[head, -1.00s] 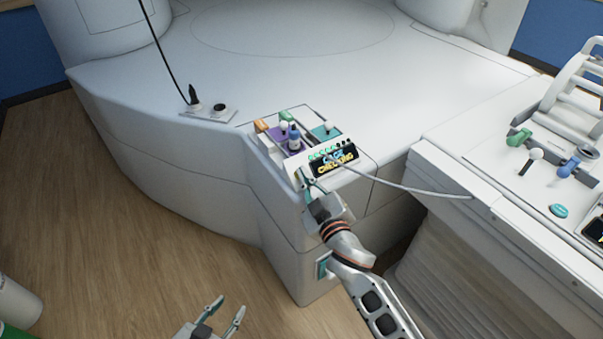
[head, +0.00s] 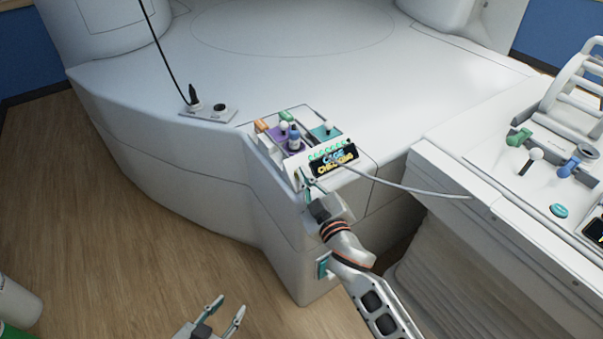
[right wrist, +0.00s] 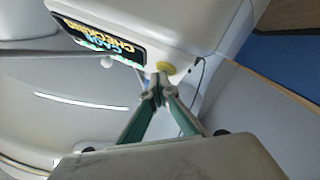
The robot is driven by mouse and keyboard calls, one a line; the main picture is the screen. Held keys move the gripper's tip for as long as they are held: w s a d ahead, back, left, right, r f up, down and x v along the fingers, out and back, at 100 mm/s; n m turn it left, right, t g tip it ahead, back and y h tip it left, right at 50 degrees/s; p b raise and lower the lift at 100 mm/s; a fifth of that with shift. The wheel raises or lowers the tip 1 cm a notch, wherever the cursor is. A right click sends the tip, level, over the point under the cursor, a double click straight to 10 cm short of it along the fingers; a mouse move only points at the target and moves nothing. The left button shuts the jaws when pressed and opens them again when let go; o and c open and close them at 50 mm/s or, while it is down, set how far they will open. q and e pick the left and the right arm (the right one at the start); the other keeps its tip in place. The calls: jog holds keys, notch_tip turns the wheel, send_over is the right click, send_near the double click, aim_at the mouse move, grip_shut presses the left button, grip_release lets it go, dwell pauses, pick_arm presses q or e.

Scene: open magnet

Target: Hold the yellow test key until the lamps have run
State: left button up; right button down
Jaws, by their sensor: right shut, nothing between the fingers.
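The yellow test key (right wrist: 166,67) shows in the right wrist view, on the face of the white panel box (head: 296,177) below its display. The display (head: 333,163) reads "CAGE CHECKING", and the lamps (head: 330,150) in the row above it look green all along. My right gripper (right wrist: 158,84) is shut with nothing between its fingers. Its fingertips are at the yellow key and seem to touch it. In the head view my right gripper (head: 306,180) hides the key. My left gripper (head: 230,307) is open and empty, low over the floor.
Purple and teal control blocks with knobs (head: 293,138) sit behind the display. A grey cable (head: 410,187) runs from the panel to the right-hand bench (head: 470,175), which carries levers and a teal button (head: 559,210). A small plate with a black joystick (head: 193,97) is further left.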

jog(key=shift+s+d+r+p, duration=0.45)
jog(key=shift+r+p, duration=0.15)
jog(key=shift+p, duration=0.25)
jog(key=shift+s+d+r+p, duration=0.1)
jog(key=shift+s+r+p, duration=0.15)
jog(key=shift+r+p, duration=0.25)
jog(key=s+d+r+p, duration=0.1)
jog(key=p, duration=0.1)
jog(key=s+r+p, duration=0.1)
jog(key=shift+s+d+r+p, duration=0.15)
jog(key=shift+d+r+p, duration=0.1)
jog(key=shift+d+p, duration=0.1)
jog(key=s+d+f+m+g+h, duration=0.4)
jog(key=s+d+f+m+g, duration=0.1)
jog(key=s+d+f, duration=1.4)
jog(key=s+f+m, duration=0.1)
jog(key=s, duration=0.2)
jog(key=shift+s+d+f+m, duration=0.2)
jog(key=shift+d+m, duration=0.15)
jog(key=shift+m, duration=0.05)
